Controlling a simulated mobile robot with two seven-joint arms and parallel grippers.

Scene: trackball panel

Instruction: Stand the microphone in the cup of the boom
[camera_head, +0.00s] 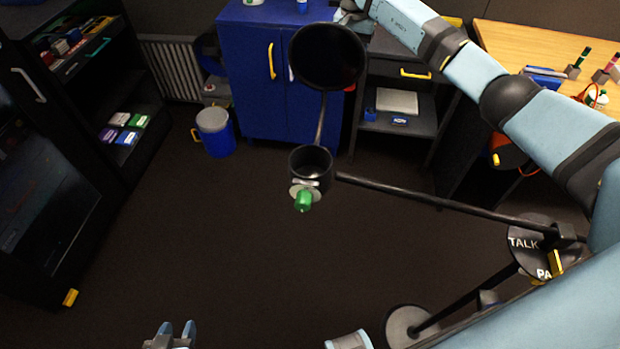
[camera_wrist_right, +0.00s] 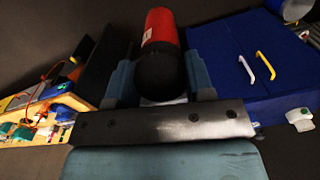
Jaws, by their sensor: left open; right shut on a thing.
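The boom (camera_head: 430,195) is a dark arm crossing the head view from the right. At its end sits an open dark cup (camera_head: 310,158), upright and seemingly empty, with a green knob (camera_head: 303,201) below it. My right gripper (camera_wrist_right: 161,82) is shut on the microphone (camera_wrist_right: 161,48), a cylinder with a red body and a black rounded end. In the head view, my right arm reaches to the top edge, beyond the cup; the microphone cannot be made out there. My left gripper (camera_head: 176,332) is open and empty at the bottom edge, well away from the cup.
A round black disc (camera_head: 327,57) on a thin stem rises behind the cup. Beyond stand a blue cabinet (camera_head: 240,75), a dark shelf unit (camera_head: 433,118) and a blue-grey bin (camera_head: 214,132). A wooden table (camera_head: 510,45) is at right. Floor left of the cup is clear.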

